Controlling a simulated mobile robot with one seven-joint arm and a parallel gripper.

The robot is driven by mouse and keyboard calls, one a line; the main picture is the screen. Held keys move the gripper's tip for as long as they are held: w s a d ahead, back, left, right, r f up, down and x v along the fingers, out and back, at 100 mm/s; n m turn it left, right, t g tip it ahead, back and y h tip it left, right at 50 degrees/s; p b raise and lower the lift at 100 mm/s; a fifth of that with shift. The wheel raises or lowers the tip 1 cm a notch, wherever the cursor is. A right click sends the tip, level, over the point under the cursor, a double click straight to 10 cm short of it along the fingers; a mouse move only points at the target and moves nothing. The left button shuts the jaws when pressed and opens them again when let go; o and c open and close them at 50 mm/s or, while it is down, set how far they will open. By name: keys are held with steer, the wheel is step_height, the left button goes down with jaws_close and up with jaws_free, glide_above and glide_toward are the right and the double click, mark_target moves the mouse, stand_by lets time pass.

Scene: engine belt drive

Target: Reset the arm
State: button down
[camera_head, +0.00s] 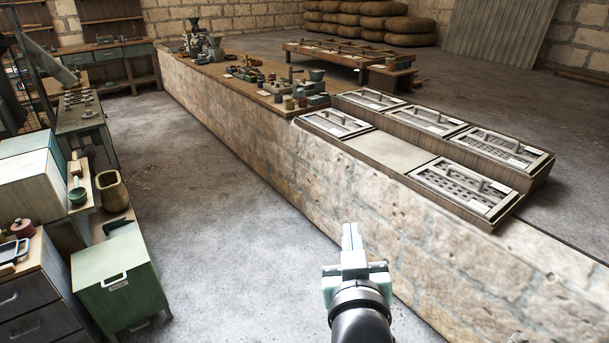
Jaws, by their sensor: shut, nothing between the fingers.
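My gripper (351,238) is in the lower middle of the head view, at the end of my dark arm. Its pale fingers are together and hold nothing. It points away from the camera, above the grey floor and beside the long stone-block counter (270,160). It appears apart from the counter and everything on it.
Handled trays (465,187) sit on the counter's near right part, with a plain flat panel (391,151) among them. Tools and small parts crowd its far part. A green cabinet (120,275) and benches line the left. Open floor (200,210) lies between.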

steer(key=s+a+r+t+p, duration=0.1)
steer(key=s+a+r+t, duration=0.1)
steer(key=r, duration=0.7)
steer(key=s+a+r+t+p, duration=0.1)
steer(key=r+t, duration=0.1)
steer(key=r, duration=0.7)
steer(key=s+a+r+t, duration=0.2)
steer(key=r, duration=0.7)
steer(key=s+a+r+m+t+y+p, duration=0.1)
steer(key=s+r+t, duration=0.4)
steer(key=s+r, duration=0.5)
step_height(320, 180, up, 4)
steer(key=shift+s+a+r+p, duration=0.15)
steer(key=shift+a+p, duration=0.25)
steer(key=shift+a, duration=0.25)
